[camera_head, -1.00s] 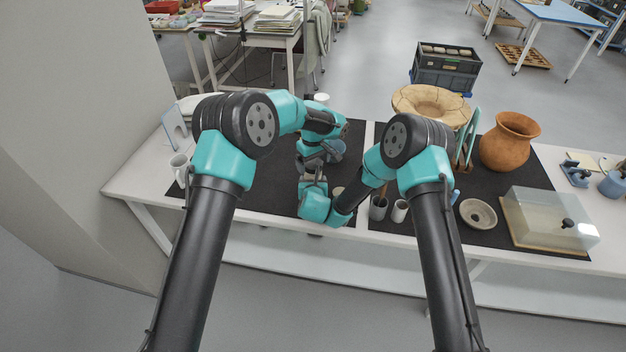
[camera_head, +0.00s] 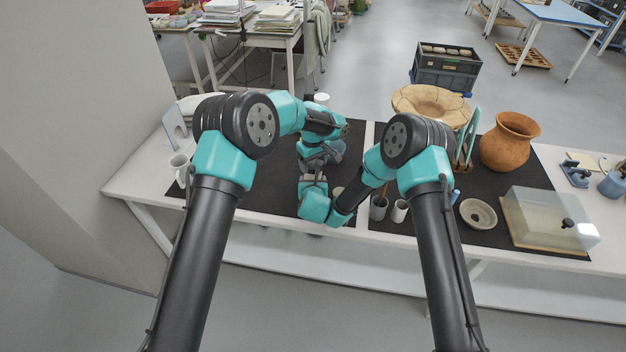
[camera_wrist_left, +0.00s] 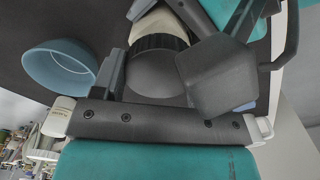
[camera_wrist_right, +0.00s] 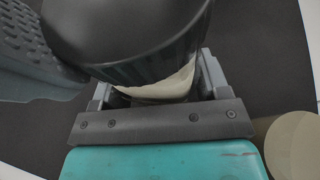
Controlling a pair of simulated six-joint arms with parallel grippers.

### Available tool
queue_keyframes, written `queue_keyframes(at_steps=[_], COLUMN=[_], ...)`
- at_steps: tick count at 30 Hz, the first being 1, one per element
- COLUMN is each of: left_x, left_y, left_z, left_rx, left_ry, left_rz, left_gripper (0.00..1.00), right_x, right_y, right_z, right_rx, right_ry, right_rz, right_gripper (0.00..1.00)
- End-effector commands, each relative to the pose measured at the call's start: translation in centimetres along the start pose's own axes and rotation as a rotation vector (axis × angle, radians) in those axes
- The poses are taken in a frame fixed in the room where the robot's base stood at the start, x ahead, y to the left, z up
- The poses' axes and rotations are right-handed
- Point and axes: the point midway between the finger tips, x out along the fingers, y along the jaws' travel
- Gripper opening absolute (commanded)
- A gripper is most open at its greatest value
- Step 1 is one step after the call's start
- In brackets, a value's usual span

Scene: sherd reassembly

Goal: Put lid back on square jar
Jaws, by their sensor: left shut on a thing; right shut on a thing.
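A black lid with a ridged rim (camera_wrist_left: 155,68) is between the fingers of my left gripper (camera_wrist_left: 152,78), which is shut on it. The cream jar (camera_wrist_left: 160,25) shows just beyond the lid in the left wrist view. In the right wrist view my right gripper (camera_wrist_right: 158,88) is shut on the cream jar (camera_wrist_right: 160,90), with the black lid (camera_wrist_right: 125,40) over its opening. The lid's rim overlaps the jar's edge; I cannot tell whether it is seated. In the head view my arms hide both jar and lid.
A blue bowl (camera_wrist_left: 60,68) stands beside the left gripper. A pale round disc (camera_wrist_right: 292,145) lies on the dark mat near the right gripper. A white mug (camera_head: 180,170) is at the left. Cups (camera_head: 378,208), a terracotta pot (camera_head: 510,142) and a clear box (camera_head: 545,215) stand to the right.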

Motion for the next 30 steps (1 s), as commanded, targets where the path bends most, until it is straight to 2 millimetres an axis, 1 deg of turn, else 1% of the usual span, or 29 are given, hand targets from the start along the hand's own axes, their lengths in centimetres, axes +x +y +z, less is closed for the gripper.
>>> queue_keyframes(at_steps=[5,21,25,30], left_x=[0.00,0.05,0.05,0.06], left_y=[0.00,-0.01,-0.01,-0.01], left_z=[0.00,0.00,0.00,0.00], left_rx=[0.101,0.785,0.873,0.892], left_ry=[0.000,0.000,0.000,0.000], left_rz=[0.000,0.000,0.000,0.000], left_gripper=[0.38,0.38,0.38,0.38], right_x=[0.01,0.01,0.01,0.01], right_y=[-0.01,-0.01,-0.01,-0.01], right_z=[0.02,0.03,0.02,0.02], right_rx=[0.000,0.000,0.000,0.000], right_ry=[0.000,0.000,0.000,0.000], right_rz=[0.000,0.000,0.000,0.000], right_gripper=[0.03,0.03,0.03,0.03])
